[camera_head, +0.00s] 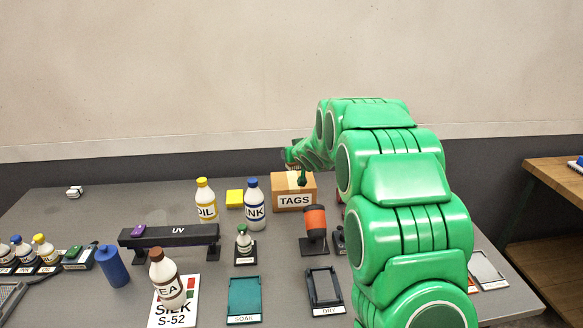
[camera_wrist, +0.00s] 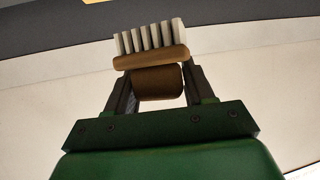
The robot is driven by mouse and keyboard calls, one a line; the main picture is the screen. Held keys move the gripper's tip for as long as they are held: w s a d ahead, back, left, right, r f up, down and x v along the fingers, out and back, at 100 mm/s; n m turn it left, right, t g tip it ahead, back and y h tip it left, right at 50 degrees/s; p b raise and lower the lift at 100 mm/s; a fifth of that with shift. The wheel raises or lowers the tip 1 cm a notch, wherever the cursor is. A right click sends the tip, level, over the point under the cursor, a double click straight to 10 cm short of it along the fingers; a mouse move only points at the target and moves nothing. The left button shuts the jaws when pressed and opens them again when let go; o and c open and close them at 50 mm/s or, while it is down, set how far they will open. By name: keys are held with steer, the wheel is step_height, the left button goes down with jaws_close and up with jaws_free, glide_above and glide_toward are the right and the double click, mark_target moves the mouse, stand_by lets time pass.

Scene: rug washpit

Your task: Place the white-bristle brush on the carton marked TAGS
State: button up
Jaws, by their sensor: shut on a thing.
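The white-bristle brush (camera_wrist: 150,52) has a brown wooden body and rows of pale bristles. In the wrist view it is held between the two dark fingers of my gripper (camera_wrist: 157,85), which is shut on it. The carton marked TAGS (camera_head: 294,200) is a brown box at the back of the grey table in the head view. My green arm reaches toward the carton, and my gripper (camera_head: 291,157) shows small above and behind its top left part. The brush is hard to make out in the head view, and the gap to the carton cannot be told.
The INK bottle (camera_head: 255,205), a yellow block (camera_head: 235,199) and the OIL bottle (camera_head: 206,202) stand left of the carton. An orange-and-black roller (camera_head: 315,226) stands in front of it. A black UV bar (camera_head: 170,236) lies left of centre. The back left of the table is mostly clear.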

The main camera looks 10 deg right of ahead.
mark_target(297, 166)
steer(key=shift+w+f, duration=0.8)
steer(key=shift+f, duration=0.2)
steer(key=shift+w+f, duration=0.75)
steer(key=shift+f, duration=0.25)
steer(key=shift+w+f, duration=0.15)
steer(key=shift+f, duration=0.2)
steer(key=shift+a+f, duration=0.1)
steer(key=shift+f, duration=1.2)
steer(key=o, duration=1.1)
steer(key=shift+f, duration=0.1)
steer(key=shift+c, duration=0.2)
steer(key=v, duration=1)
steer(key=shift+r, duration=0.25)
steer(key=shift+v, duration=0.95)
